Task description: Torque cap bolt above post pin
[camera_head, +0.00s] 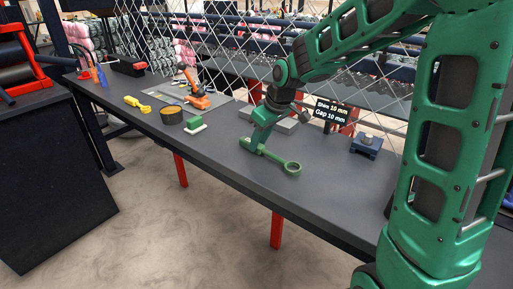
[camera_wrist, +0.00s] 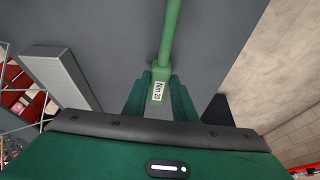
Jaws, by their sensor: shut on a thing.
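My gripper (camera_head: 256,142) is shut on a green wrench (camera_head: 291,168) with a ring-shaped end, low over the table's middle. In the wrist view the wrench's shaft (camera_wrist: 171,35) runs away between the jaws (camera_wrist: 159,92), with a white "20 Nm" label near the grip. The ring end is outside the wrist view. A dark blue block (camera_head: 367,148) with a small light piece (camera_head: 368,138) on top stands to the right of the wrench, apart from it. I cannot tell whether that piece is the cap bolt over the post pin.
The grey table (camera_head: 235,165) has free room left of the wrench. A black sign (camera_head: 332,111) and a grey flat block (camera_head: 283,121) stand behind. A green-and-white block (camera_head: 195,125), a round dark container (camera_head: 171,114) and a yellow tool (camera_head: 137,104) lie left. Wire mesh (camera_head: 225,50) rises behind.

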